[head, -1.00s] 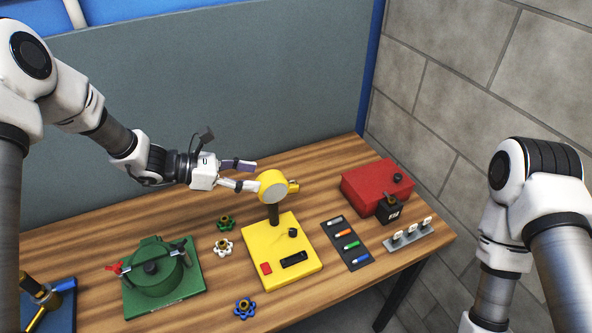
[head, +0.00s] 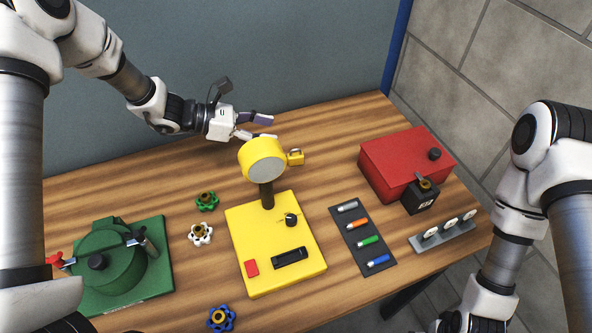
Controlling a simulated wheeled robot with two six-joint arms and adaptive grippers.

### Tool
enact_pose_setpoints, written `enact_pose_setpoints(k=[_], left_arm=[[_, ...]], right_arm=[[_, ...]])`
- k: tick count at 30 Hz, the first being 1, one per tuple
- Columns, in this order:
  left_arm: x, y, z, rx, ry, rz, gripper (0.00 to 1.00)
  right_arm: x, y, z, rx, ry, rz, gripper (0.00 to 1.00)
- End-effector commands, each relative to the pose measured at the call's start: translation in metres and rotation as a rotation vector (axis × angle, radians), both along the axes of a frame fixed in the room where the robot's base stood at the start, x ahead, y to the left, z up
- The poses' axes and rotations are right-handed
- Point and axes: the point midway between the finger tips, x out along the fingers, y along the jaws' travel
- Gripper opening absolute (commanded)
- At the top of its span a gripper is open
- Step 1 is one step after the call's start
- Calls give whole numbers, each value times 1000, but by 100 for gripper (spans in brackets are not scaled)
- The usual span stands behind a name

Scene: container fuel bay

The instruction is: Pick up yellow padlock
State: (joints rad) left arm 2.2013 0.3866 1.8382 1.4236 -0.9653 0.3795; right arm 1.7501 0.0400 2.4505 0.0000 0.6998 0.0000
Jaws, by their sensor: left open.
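The yellow padlock (head: 296,158) is small and sits just right of the round yellow head (head: 262,158) of the yellow device, behind its post; I cannot tell whether it touches the head. My left gripper (head: 268,127) is open and empty, reaching in from the left over the back of the table. Its fingers point right and end a little above and left of the padlock in the picture. The near finger is close to the top of the yellow head. My right arm shows at the right edge, but its gripper is out of view.
The yellow base (head: 240,228) stands mid-table. A red box (head: 395,160) with a black block (head: 420,197) is to the right. A dark tray (head: 350,232) holds several coloured pens. Valve wheels (head: 206,201) and a green pot (head: 112,258) are left. Bare wood (head: 330,130) lies behind the padlock.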

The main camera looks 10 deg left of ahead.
Motion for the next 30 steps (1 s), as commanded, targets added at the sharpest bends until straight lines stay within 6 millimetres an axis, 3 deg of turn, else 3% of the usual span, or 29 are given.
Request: enact_pose_setpoints(k=[1, 3, 6, 8, 17, 24, 30], left_arm=[[0, 0, -33, 0, 0, 0, 52], [0, 0, -56, 0, 0, 0, 52], [0, 0, -83, 0, 0, 0, 52], [0, 0, -90, 0, 0, 0, 52], [13, -29, -98, 1, 2, -3, 52], [29, -63, -113, 3, 1, -3, 52], [31, -66, -116, 0, 0, 0, 52]], right_arm=[[0, 0, -33, 0, 0, 0, 84], [0, 0, -56, 0, 0, 0, 84], [0, 0, -83, 0, 0, 0, 84], [0, 0, -90, 0, 0, 0, 84], [1, 0, -79, 0, -1, 0, 84], [1, 0, -66, 0, -1, 0, 84], [0, 0, -67, 0, -1, 0, 84]])
